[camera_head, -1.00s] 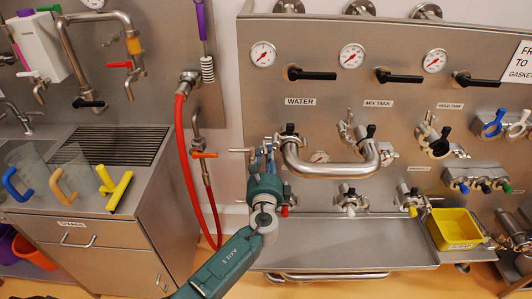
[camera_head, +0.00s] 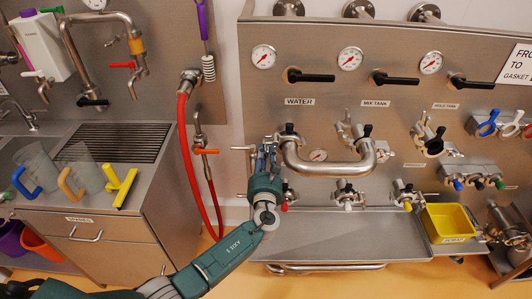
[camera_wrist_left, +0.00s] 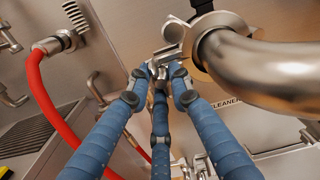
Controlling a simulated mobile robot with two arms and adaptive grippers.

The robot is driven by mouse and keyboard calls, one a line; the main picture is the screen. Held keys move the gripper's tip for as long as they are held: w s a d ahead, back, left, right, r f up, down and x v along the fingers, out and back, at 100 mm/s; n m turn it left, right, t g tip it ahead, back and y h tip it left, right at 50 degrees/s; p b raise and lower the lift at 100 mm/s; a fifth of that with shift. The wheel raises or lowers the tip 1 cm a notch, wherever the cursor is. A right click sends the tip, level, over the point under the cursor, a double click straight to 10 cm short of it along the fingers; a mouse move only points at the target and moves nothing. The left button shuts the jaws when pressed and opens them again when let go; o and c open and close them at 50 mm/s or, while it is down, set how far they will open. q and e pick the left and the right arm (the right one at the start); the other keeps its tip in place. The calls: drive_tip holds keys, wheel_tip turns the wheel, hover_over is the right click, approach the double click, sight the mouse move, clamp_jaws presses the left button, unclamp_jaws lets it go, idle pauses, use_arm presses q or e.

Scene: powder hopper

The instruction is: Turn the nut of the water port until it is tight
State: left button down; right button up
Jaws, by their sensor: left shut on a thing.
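The water port, under the label WATER (camera_head: 299,101), joins the left end of a thick bent steel pipe (camera_head: 330,168). My left gripper (camera_head: 268,152) is at the left side of this port. In the left wrist view its blue fingers (camera_wrist_left: 160,82) close together on a small metal nut (camera_wrist_left: 165,60) of the port's clamp, beside the pipe (camera_wrist_left: 265,68). The fingertips hide part of the nut, so I cannot see how tight it is. My right gripper is not in view.
A red hose (camera_head: 183,150) hangs left of the port. Valves with coloured handles sit below the pipe, above a steel tray (camera_head: 340,232). A yellow bin (camera_head: 450,222) is at the right. A counter with jugs (camera_head: 75,170) stands at the left.

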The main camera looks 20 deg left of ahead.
use_arm(q)
drive_tip(key=shift+w+d+r+m+p, duration=0.1)
drive_tip(key=shift+r+m+p, duration=0.45)
drive_tip(key=shift+r+m, duration=0.15)
drive_tip(key=c, duration=1.9)
unclamp_jaws()
drive_tip(key=shift+f+m, duration=0.25)
drive_tip(key=shift+m, duration=0.15)
drive_tip(key=shift+o, duration=0.2)
drive_tip(key=shift+f, duration=0.1)
drive_tip(key=p+v, duration=0.1)
drive_tip(key=v, duration=0.1)
drive_tip(key=shift+s+d+f, duration=0.15)
drive_tip(key=shift+s, duration=0.2)
drive_tip(key=v, duration=0.6)
drive_tip(key=shift+s, duration=0.2)
drive_tip(key=shift+f, duration=0.2)
